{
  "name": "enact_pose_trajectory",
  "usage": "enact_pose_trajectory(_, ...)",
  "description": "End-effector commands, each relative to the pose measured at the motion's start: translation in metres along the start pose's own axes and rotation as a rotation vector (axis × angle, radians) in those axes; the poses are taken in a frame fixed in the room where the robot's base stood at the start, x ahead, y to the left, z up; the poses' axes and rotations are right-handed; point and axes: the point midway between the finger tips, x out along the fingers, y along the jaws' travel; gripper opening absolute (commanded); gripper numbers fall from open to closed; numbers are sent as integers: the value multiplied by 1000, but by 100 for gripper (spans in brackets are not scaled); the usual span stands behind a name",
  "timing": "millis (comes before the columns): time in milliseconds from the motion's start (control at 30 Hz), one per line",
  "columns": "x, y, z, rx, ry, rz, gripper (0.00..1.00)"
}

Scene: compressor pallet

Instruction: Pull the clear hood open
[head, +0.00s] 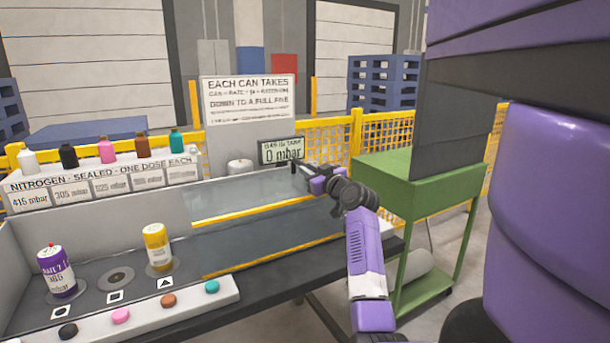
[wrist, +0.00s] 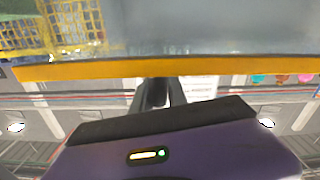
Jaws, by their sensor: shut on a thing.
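The clear hood (head: 252,244) is a see-through panel with yellow edge strips over the right part of the bench. My gripper (head: 302,172) is at the hood's right side, by the end of the upper yellow strip (head: 258,213). In the wrist view, a yellow edge of the hood (wrist: 90,70) runs right across, with the clear pane above it. My dark fingers (wrist: 158,92) reach up to that edge and are shut on the hood. The exact contact is hidden behind the strip.
A purple can (head: 57,275) and a yellow can (head: 157,248) stand left of the hood. Coloured buttons (head: 168,300) line the bench front. A display reading 0 mbar (head: 282,150) stands behind my gripper. A green stand (head: 415,180) is close on the right.

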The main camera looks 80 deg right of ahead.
Motion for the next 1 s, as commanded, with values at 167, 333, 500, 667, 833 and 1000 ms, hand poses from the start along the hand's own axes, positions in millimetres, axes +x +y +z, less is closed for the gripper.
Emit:
enact_pose_trajectory(167,0,0,1,-1,-3,-1,0)
enact_pose_trajectory(333,0,0,1,-1,-2,-1,38)
enact_pose_trajectory(500,0,0,1,0,-2,-1,38)
enact_pose_trajectory(667,-1,0,0,0,-1,0,38)
enact_pose_trajectory(833,-17,0,1,1,-1,0,38)
enact_pose_trajectory(1000,-45,0,1,0,-1,2,38)
